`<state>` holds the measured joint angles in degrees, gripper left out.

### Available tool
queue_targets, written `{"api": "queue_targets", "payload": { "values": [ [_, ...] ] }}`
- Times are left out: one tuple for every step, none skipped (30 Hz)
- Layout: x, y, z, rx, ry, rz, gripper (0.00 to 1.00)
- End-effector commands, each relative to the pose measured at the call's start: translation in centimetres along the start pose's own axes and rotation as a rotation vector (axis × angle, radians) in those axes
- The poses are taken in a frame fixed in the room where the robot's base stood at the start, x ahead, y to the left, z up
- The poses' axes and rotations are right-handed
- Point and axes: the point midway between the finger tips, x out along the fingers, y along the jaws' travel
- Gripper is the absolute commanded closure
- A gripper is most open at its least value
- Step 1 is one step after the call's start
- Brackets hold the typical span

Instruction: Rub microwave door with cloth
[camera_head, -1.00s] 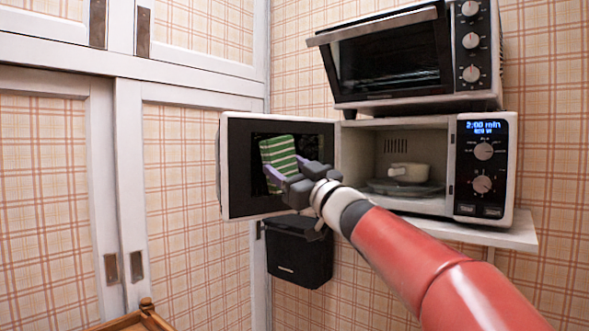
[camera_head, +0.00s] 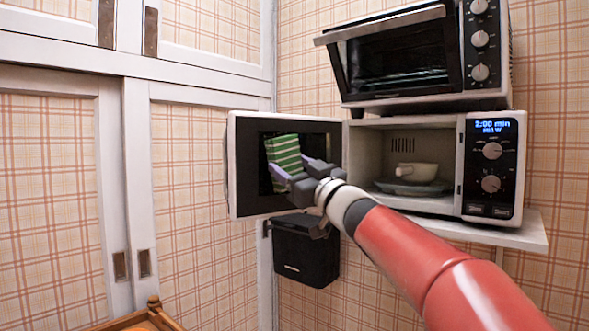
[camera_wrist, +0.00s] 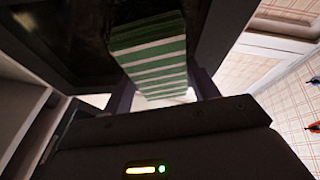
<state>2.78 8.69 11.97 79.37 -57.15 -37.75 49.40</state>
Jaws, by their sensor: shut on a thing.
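The microwave (camera_head: 452,132) stands on a shelf with its door (camera_head: 240,170) swung wide open to the left. The door's dark inner panel faces me. My gripper (camera_head: 296,172) is in front of this panel, shut on a green and white striped cloth (camera_head: 284,152). The cloth stands up from the fingers against the dark panel; whether it touches the panel I cannot tell. In the wrist view the cloth (camera_wrist: 150,50) sits between the two fingers, with the dark door panel (camera_wrist: 75,45) behind and to the left.
A cup (camera_head: 416,172) on a plate sits inside the microwave. A toaster oven (camera_head: 400,60) stands on top of it. A black box (camera_head: 304,252) hangs on the wall below the door. White-framed cupboard doors (camera_head: 130,180) fill the left side. A wooden piece (camera_head: 140,318) shows at bottom left.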

Motion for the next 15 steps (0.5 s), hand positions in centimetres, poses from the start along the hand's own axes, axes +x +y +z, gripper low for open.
{"api": "queue_targets", "payload": {
  "values": [
    [0.12, -0.01, 0.06, 0.0, 0.0, 0.0, 0.59],
    [0.18, -0.01, 0.09, 0.0, 0.0, 0.0, 0.59],
    [0.25, -0.01, 0.13, 0.0, 0.0, 0.0, 0.59],
    [0.3, -0.01, 0.16, 0.0, -0.001, 0.0, 0.59],
    [0.35, -0.01, 0.18, 0.0, -0.001, 0.0, 0.59],
    [0.43, -0.01, 0.2, 0.0, -0.001, 0.0, 0.59],
    [0.48, -0.01, 0.22, 0.0, 0.0, 0.0, 0.59],
    [0.53, -0.01, 0.23, 0.0, 0.0, 0.0, 0.59],
    [0.61, -0.01, 0.25, 0.0, 0.0, 0.0, 0.59],
    [0.66, -0.02, 0.26, 0.0, 0.0, 0.0, 0.59],
    [0.72, -0.02, 0.27, 0.0, 0.0, 0.0, 0.59],
    [0.79, -0.01, 0.3, 0.0, 0.0, 0.0, 0.59],
    [0.85, -0.02, 0.32, 0.0, 0.0, 0.0, 0.59],
    [0.9, -0.01, 0.35, 0.0, 0.001, 0.0, 0.59],
    [0.98, -0.02, 0.39, 0.0, 0.0, 0.0, 0.59]
  ]
}}
